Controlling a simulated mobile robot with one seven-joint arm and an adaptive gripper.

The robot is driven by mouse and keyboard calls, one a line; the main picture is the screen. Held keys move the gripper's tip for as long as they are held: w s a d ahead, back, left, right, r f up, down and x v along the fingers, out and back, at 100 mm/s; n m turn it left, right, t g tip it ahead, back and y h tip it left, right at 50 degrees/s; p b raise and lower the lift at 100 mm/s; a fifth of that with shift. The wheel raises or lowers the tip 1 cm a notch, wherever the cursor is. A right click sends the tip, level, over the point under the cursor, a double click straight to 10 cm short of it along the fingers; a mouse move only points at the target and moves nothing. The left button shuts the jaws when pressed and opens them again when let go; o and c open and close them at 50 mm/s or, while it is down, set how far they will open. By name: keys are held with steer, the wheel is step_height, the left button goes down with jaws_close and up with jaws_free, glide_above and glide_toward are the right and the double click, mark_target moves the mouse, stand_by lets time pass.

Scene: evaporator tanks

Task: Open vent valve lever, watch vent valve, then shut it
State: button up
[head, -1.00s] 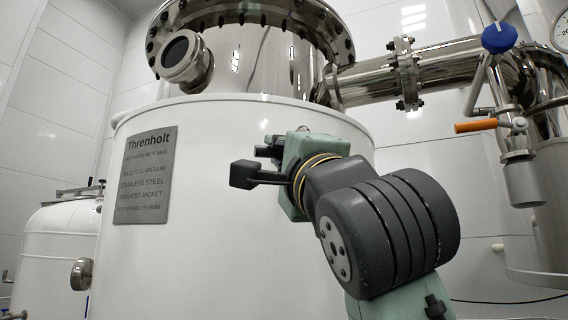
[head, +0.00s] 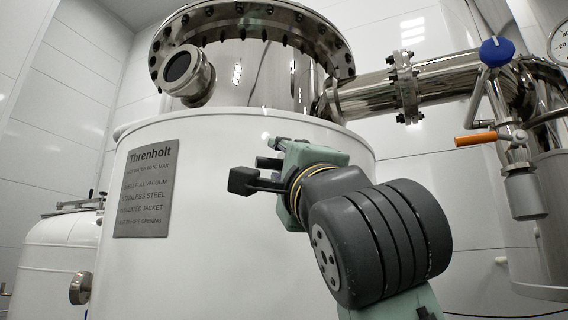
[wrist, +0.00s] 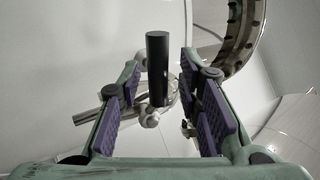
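My gripper (wrist: 159,64) is open, with its two purple-padded fingers apart in the wrist view. A black cylindrical handle (wrist: 157,58) shows between the fingertips, with visible gaps on both sides. Below it are a steel ball-shaped joint (wrist: 149,117) and bright pipework, partly hidden by the fingers. I cannot tell whether this handle belongs to the vent valve. In the head view my gripper (head: 272,150) is in front of the white tank, mostly hidden by my wrist. An orange lever (head: 476,139) lies roughly level on a steel valve at the right, well apart from my gripper.
The white tank (head: 225,250) with a "Threnholt" plate (head: 146,191) fills the middle. A steel pipe (head: 365,96) runs right from its bolted top. A blue knob (head: 497,51) and a gauge (head: 560,45) are at upper right. A smaller tank (head: 55,255) stands left.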

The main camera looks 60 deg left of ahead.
steer(key=v, duration=1.2)
stand_by(0.5)
